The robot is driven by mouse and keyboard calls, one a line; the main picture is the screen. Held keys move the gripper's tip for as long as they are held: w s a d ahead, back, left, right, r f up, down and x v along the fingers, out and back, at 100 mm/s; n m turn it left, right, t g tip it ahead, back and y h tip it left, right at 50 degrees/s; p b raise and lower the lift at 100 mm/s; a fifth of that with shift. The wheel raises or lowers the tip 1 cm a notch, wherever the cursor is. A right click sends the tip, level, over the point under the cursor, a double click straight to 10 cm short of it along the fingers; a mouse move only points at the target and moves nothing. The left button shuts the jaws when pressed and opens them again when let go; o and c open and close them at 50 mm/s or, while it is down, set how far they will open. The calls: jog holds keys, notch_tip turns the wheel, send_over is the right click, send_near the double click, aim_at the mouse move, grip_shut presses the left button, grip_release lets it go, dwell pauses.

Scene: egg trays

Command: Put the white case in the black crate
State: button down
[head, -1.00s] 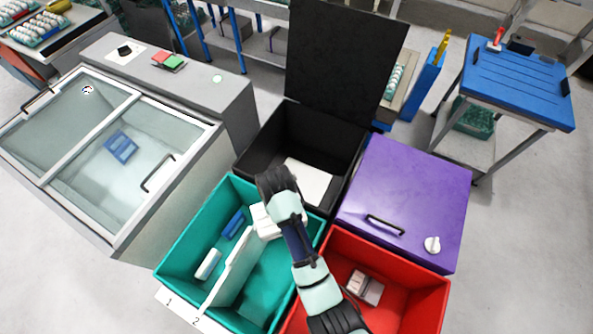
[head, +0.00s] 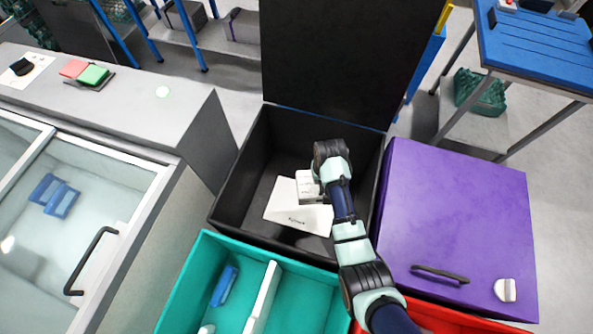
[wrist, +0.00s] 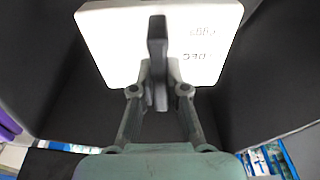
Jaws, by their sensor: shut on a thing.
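The white case (head: 308,187) is in my gripper (head: 318,178), seen in the head view inside the outline of the black crate (head: 232,190). In the wrist view the case (wrist: 115,40) fills the upper middle, with faint print on its right side. The crate's lid (head: 325,60) stands open at the back.
A teal crate (head: 190,280) with a white divider and a blue item stands in front. A purple closed box (head: 455,210) stands to the right, and a red crate (head: 450,318) shows below it. A glass-topped freezer (head: 120,190) is on the left.

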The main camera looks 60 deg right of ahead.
jog(key=shift+d+f, duration=0.2)
jog(key=shift+s+a, duration=0.1)
notch_tip(320, 180, down, 20)
jog(key=b, duration=1)
jog(key=shift+b, duration=0.3)
jog(key=shift+a+f+b, duration=0.1)
jog(key=shift+f+b, duration=0.3)
jog(key=shift+f, duration=0.05)
jog(key=c, duration=1.6)
grip_release()
jog(key=shift+f, duration=0.1)
jog(key=shift+c, duration=0.2)
jog(key=o, duration=0.4)
jog(key=shift+o, duration=0.2)
jog(key=shift+s, duration=0.1)
